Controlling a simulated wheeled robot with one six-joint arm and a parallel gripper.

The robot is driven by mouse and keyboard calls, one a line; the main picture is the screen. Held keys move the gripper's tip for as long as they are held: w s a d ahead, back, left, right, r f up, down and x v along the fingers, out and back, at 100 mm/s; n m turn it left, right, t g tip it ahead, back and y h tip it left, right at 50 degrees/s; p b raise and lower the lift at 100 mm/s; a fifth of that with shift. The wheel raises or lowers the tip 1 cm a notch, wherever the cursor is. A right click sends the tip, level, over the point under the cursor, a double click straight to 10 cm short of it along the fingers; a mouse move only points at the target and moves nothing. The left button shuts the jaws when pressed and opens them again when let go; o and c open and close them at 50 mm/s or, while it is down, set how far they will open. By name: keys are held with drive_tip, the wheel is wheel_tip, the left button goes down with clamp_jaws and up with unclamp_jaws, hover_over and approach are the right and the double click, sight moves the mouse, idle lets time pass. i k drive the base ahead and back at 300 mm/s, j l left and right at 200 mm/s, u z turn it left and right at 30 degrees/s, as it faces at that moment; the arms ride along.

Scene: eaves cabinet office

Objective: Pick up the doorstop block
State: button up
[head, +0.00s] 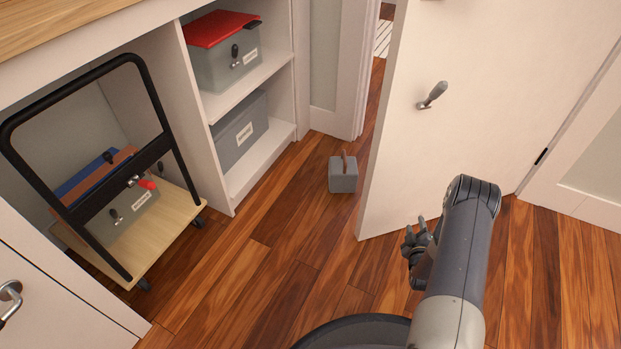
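The doorstop block (343,178) is a small grey cube with an upright brown handle on top. It stands on the wooden floor in the middle of the head view, just left of the open white door's edge. My gripper (413,236) is below and to the right of the block in the picture, well apart from it and in front of the door. Its fingers look dark and small, and part of it is hidden by my arm. I cannot tell how far apart the fingertips are.
The white door (440,120) stands open right of the block. A trolley (165,225) with a black handle frame carries a grey box at left. Floor in front of the block is clear.

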sight(343, 175)
drive_tip(key=i+j, duration=0.1)
drive_tip(key=j, duration=0.3)
drive_tip(key=i+j, duration=0.1)
drive_tip(key=j, duration=0.3)
drive_tip(key=i+j, duration=0.1)
drive_tip(key=j, duration=0.3)
drive_tip(key=i+j+z, duration=0.1)
drive_tip(key=i, duration=0.25)
drive_tip(key=i+j, duration=0.15)
drive_tip(key=i, duration=0.2)
drive_tip(key=i+j+z, duration=0.15)
drive_tip(key=i, duration=0.25)
